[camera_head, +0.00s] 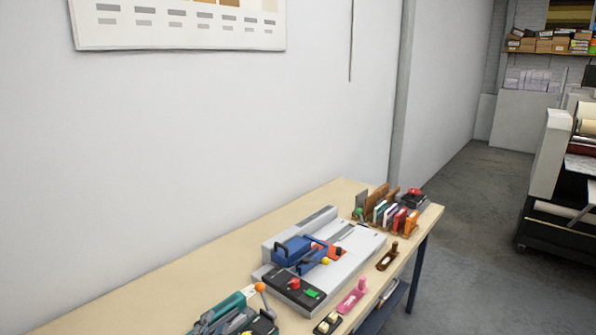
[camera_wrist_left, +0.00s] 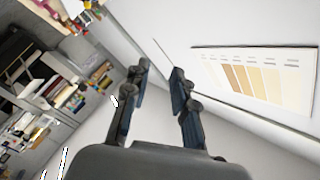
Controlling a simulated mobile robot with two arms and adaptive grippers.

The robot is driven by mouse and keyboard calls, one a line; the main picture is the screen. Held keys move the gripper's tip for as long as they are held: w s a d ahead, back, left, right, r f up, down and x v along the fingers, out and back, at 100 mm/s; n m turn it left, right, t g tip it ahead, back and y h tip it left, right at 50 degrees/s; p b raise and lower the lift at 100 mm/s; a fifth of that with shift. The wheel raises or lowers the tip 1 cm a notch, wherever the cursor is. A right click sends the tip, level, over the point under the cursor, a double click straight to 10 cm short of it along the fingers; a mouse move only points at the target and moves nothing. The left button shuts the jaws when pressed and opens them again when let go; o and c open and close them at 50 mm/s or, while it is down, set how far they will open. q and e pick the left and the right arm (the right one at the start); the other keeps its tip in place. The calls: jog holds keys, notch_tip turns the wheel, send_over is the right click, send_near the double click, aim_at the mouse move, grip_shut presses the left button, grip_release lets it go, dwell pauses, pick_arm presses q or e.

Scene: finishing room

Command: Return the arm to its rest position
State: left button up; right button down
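My left gripper (camera_wrist_left: 160,92) shows in the left wrist view with its two dark, blue-sided fingers apart. Nothing shows between the fingertips, and behind them are the pale wall and part of the room. I cannot clearly make out the left gripper or its arm in the head view. My right gripper is in neither view.
A wooden workbench (camera_head: 160,290) runs along the white wall. It holds a grey machine (camera_head: 360,243) with blue parts, a teal tool (camera_head: 229,305), a pink tool (camera_head: 352,297) and a rack of coloured items (camera_head: 388,216). Open floor (camera_head: 465,240) lies to the right.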

pick_arm(q)
jog(key=s+a+f+n+g+y, duration=0.25)
jog(key=s+f+n+g, duration=0.2)
jog(key=f, duration=0.25)
jog(key=s+a+f+n+g+y, duration=0.1)
jog(key=s+a+f+n+g, duration=0.2)
jog(key=s+f, duration=0.35)
jog(key=s+d+f+n+g+h, duration=0.1)
jog(key=s+f+g, duration=0.2)
jog(key=s, duration=0.4)
jog(key=s+f+n+g, duration=0.2)
jog(key=s+f+g, duration=0.15)
jog(key=s, duration=0.35)
notch_tip(320, 180, down, 31)
jog(key=s+g+b, duration=0.2)
jog(key=s+b, duration=0.1)
jog(key=b, duration=0.1)
jog(key=s+a+f+g+b, duration=0.1)
jog(key=s+a+f+b, duration=0.1)
jog(key=s+f, duration=1.4)
notch_tip(320, 180, down, 3)
jog(key=shift+a+r+m+b, duration=0.15)
jog(key=shift+a+m+b, duration=0.25)
jog(key=shift+b, duration=0.3)
